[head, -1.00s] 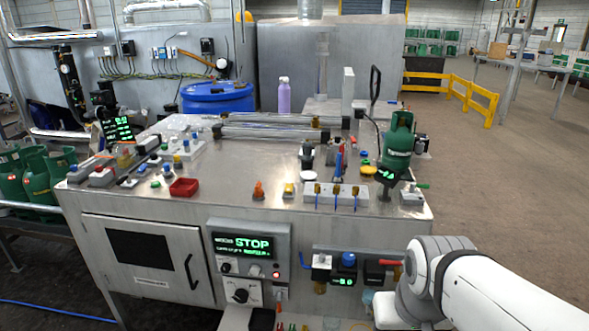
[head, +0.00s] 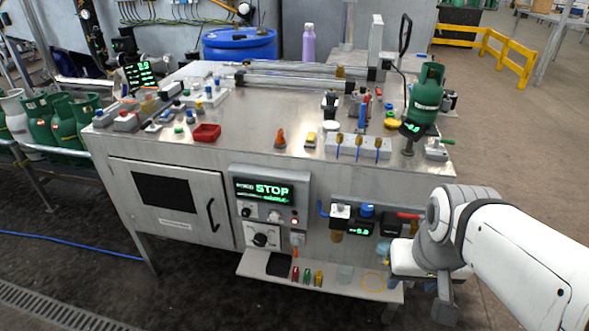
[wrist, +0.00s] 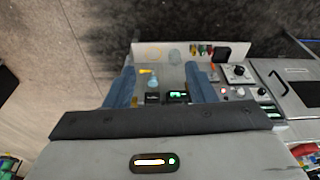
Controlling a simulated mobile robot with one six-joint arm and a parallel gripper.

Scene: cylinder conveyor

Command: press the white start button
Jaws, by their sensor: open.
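A small white round button (head: 274,217) sits on the grey control panel (head: 234,240), below a green-lit display reading STOP (head: 264,191). A dark knob (head: 246,212) is on its left and a red lamp (head: 294,222) on its right. In the wrist view, which is upside down, the white button (wrist: 240,91) is right of my gripper (wrist: 159,72). My gripper is open, with two blue-grey fingers apart and nothing between them. In the head view my arm reaches in from the right; the gripper is right of the panel, touching no button. I cannot read the button's label.
A low shelf (head: 330,288) with small coloured parts juts out below the panel. Valves and a red handle (head: 409,216) lie between my gripper and the panel. A green gas cylinder (head: 427,95) stands on the bench's right corner. Floor is open at right.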

